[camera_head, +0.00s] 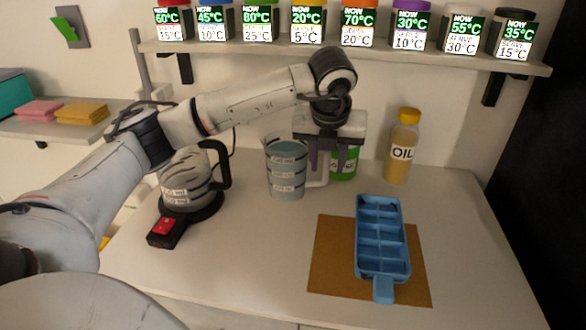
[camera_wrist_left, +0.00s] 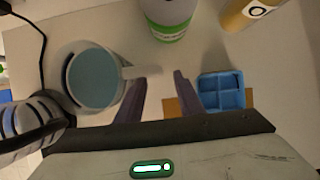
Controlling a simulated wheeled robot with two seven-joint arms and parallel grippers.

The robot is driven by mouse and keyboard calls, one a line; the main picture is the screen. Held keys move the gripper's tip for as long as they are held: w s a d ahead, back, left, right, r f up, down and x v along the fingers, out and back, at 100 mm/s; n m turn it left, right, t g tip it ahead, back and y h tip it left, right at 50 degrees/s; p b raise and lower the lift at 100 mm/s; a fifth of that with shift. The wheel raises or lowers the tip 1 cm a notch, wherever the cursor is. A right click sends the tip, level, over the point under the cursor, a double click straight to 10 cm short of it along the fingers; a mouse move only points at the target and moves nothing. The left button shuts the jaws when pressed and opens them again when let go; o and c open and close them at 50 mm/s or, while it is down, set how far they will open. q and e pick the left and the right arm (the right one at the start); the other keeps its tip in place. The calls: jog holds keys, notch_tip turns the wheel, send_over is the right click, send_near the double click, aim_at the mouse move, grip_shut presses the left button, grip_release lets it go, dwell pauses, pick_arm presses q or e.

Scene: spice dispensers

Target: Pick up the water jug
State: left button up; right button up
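The water jug (camera_head: 285,178) stands upright on the counter left of the middle, a clear grey jug with water in it and label strips on its side. Its handle (camera_head: 318,180) points right. The jug also shows from above in the left wrist view (camera_wrist_left: 94,80), with its handle (camera_wrist_left: 140,72) reaching toward my fingertips. My left gripper (camera_head: 328,172) is open and points down at the handle, just right of the jug's body. In the wrist view its fingers (camera_wrist_left: 160,78) are apart with nothing held. I cannot tell whether they touch the handle. My right gripper is not in view.
A striped kettle (camera_head: 187,180) on a black base stands left of the jug. A green-labelled container (camera_head: 344,166) is behind my gripper, and an oil bottle (camera_head: 403,147) is farther right. A blue tray (camera_head: 382,240) lies on a brown mat (camera_head: 325,262). A shelf of spice dispensers (camera_head: 307,25) hangs above.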

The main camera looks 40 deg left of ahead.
aim_at(327, 168)
pick_arm(q)
jog(key=shift+x, duration=1.95)
jog(key=shift+a, duration=0.1)
grip_shut()
jog(key=shift+w+r, duration=0.1)
jog(key=shift+r, duration=0.05)
